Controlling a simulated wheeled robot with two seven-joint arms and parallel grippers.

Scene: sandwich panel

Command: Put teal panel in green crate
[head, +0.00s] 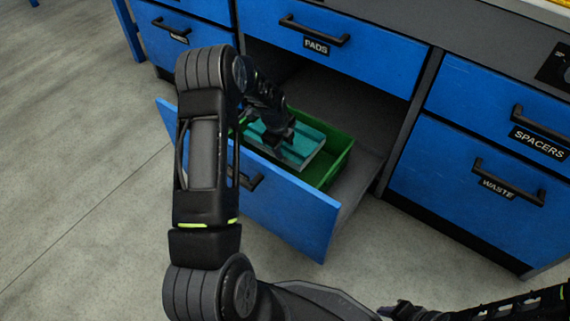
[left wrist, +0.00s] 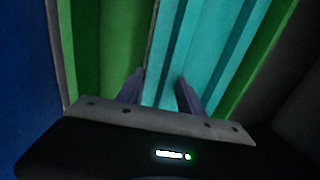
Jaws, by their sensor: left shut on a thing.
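The teal panel (head: 303,146) is a flat ribbed slab over the green crate (head: 338,165), inside the crate's outline in the head view. The crate stands in an open blue drawer (head: 290,205). My left gripper (head: 280,137) reaches down into the drawer and is shut on the panel. In the left wrist view the gripper's fingers (left wrist: 160,92) straddle an edge of the teal panel (left wrist: 205,50), with the green crate (left wrist: 100,45) on both sides. I cannot tell whether the panel touches the crate's floor.
Closed blue drawers labelled PADS (head: 370,50), SPACERS (head: 500,95) and WASTE (head: 470,185) surround the open one. The open drawer's front juts over the grey floor (head: 90,200). Part of another dark arm (head: 500,305) shows at the bottom right.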

